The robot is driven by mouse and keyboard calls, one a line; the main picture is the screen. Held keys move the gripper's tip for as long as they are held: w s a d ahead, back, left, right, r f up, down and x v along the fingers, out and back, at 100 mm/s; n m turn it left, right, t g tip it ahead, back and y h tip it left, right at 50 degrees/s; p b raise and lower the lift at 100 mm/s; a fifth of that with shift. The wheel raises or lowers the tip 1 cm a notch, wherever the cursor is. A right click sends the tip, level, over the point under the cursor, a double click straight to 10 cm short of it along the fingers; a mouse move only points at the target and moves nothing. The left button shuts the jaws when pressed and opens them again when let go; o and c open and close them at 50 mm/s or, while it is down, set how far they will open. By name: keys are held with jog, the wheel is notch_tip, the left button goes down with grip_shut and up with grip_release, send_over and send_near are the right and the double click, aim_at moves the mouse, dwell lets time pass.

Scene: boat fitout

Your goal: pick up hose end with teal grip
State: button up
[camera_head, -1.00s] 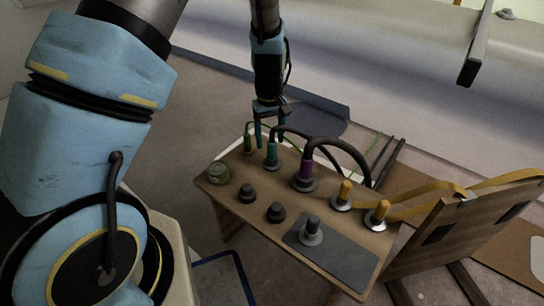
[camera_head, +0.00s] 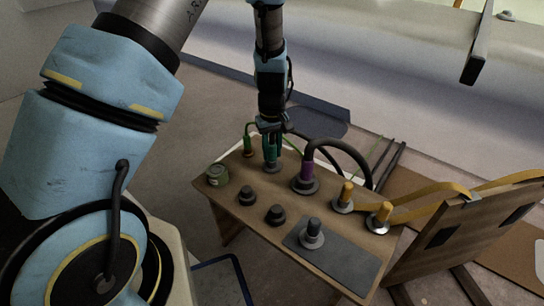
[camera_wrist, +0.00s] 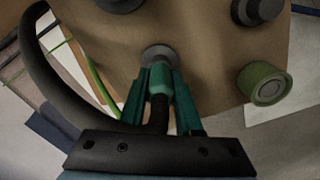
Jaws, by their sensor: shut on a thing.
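The hose end with teal grip (camera_wrist: 160,80) stands upright on a grey round base on the wooden board, with a black hose leaving its top. My gripper (camera_wrist: 161,92) is shut on the teal grip, one teal finger on each side of it in the wrist view. In the head view my gripper (camera_head: 271,150) comes down from above onto the hose end, at the far side of the board, and its fingers mostly hide the grip. The hose end still sits at its base.
The purple-grip hose end (camera_head: 307,172) stands close on the right, its black hose arching beside my gripper. A green tin (camera_head: 217,175), black knobs (camera_head: 247,194) and yellow-strapped fittings (camera_head: 345,194) share the wooden board (camera_head: 230,203).

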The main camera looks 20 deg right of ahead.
aim_at(272, 136)
grip_shut()
jog(key=shift+r, duration=0.1)
notch_tip(272, 136, up, 10)
jog(key=p, duration=0.3)
dwell(0.3)
